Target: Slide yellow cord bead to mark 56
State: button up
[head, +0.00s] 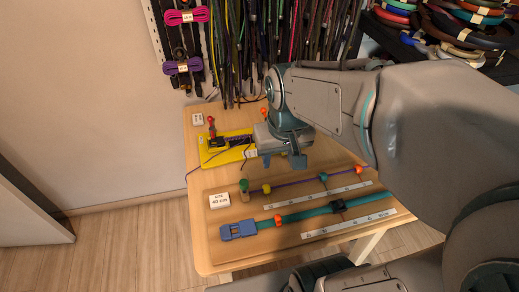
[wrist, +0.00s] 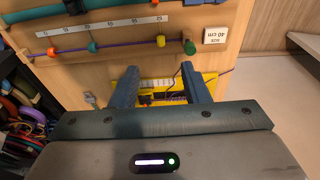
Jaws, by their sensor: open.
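The yellow bead (head: 267,188) sits on a thin purple cord (head: 297,182), near the green end post (head: 244,185). It also shows in the wrist view (wrist: 161,40), beyond my fingertips. My gripper (head: 282,161) is open and empty, above the table on the far side of the cord, apart from the bead. In the wrist view its two blue fingers (wrist: 160,76) are wide apart, with part of the yellow board between them.
A teal bead (head: 323,177) and an orange bead (head: 358,169) share the purple cord. A teal strap (head: 307,214) with a blue buckle lies on the near side, with its own scale. A "40 cm" card (head: 220,201) stands left.

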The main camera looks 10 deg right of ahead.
jog(key=g+b, duration=0.2)
jog(key=b, duration=0.2)
send_near(266, 185)
notch_tip(266, 185, down, 9)
jog(key=shift+r+b, duration=0.2)
jog(key=shift+b, duration=0.2)
jog(key=shift+c, duration=0.3)
